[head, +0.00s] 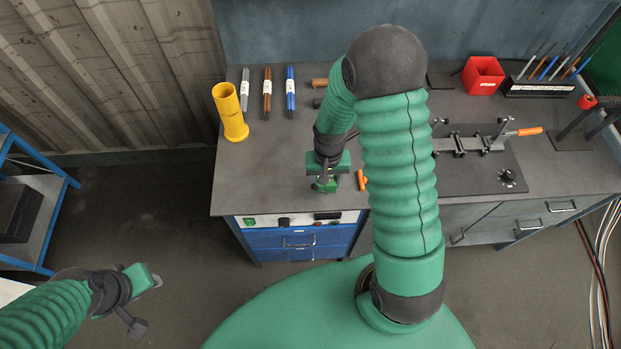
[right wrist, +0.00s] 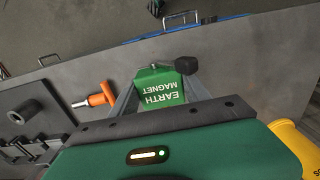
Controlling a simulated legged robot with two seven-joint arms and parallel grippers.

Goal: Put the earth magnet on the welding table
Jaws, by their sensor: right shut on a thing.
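The earth magnet is a green block with white lettering, seen between my right gripper's fingers in the right wrist view (right wrist: 161,92). In the head view its green edge (head: 325,187) shows below my right gripper (head: 326,178), which is shut on it. The magnet is over the front part of the grey welding table (head: 262,160); I cannot tell whether it touches the top. My left gripper (head: 155,281) is off to the left, over the floor and away from the table; its fingers are too small to read.
A yellow tube (head: 229,112) stands at the table's left, near several labelled rods (head: 267,94). An orange-handled tool (right wrist: 98,97) lies beside the magnet. A clamp fixture (head: 470,145) and a red box (head: 482,76) are at the right. The front left tabletop is clear.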

